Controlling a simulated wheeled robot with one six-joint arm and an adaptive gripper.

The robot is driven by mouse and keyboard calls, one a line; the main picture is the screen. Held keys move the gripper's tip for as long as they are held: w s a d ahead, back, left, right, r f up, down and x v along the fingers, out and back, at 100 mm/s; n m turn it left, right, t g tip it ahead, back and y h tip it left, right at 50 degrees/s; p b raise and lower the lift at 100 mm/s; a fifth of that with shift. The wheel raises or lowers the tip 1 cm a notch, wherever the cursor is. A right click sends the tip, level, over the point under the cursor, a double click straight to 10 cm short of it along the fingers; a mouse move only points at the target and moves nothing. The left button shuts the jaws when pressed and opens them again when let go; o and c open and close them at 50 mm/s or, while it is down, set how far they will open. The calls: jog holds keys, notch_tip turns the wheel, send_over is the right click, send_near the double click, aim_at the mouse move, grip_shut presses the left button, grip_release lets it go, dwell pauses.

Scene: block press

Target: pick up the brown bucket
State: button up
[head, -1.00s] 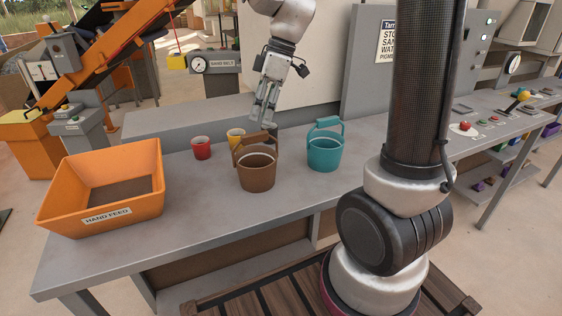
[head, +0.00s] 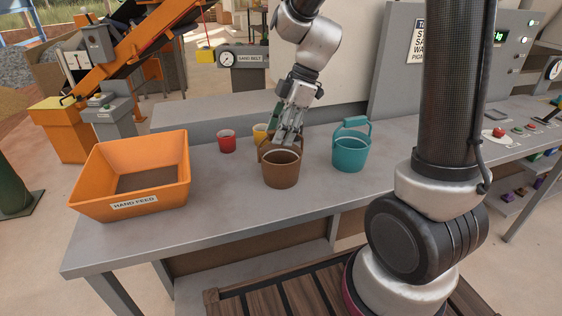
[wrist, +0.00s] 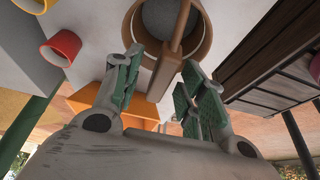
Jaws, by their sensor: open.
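The brown bucket (head: 281,172) stands upright on the grey table, between the small cups and the teal bucket. It also shows in the wrist view (wrist: 140,45), with its round mouth at the top and grey inside. Its handle (wrist: 172,52) runs between the two green-padded fingers of my gripper (wrist: 158,85). In the head view my gripper (head: 287,138) is over the bucket's rim and hides much of the handle. The fingers are apart, one on each side of the handle; I cannot tell if they touch it.
The teal bucket (head: 350,154) stands close to the right. A red cup (head: 226,141) and a yellow cup (head: 261,133) stand behind left. The orange hand feed bin (head: 87,196) is at the table's left end. The table front (head: 230,200) is clear.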

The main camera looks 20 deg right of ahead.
grip_shut()
dwell(0.4)
notch_tip(320, 180, up, 15)
dwell(0.6)
jog(key=shift+a, duration=0.1)
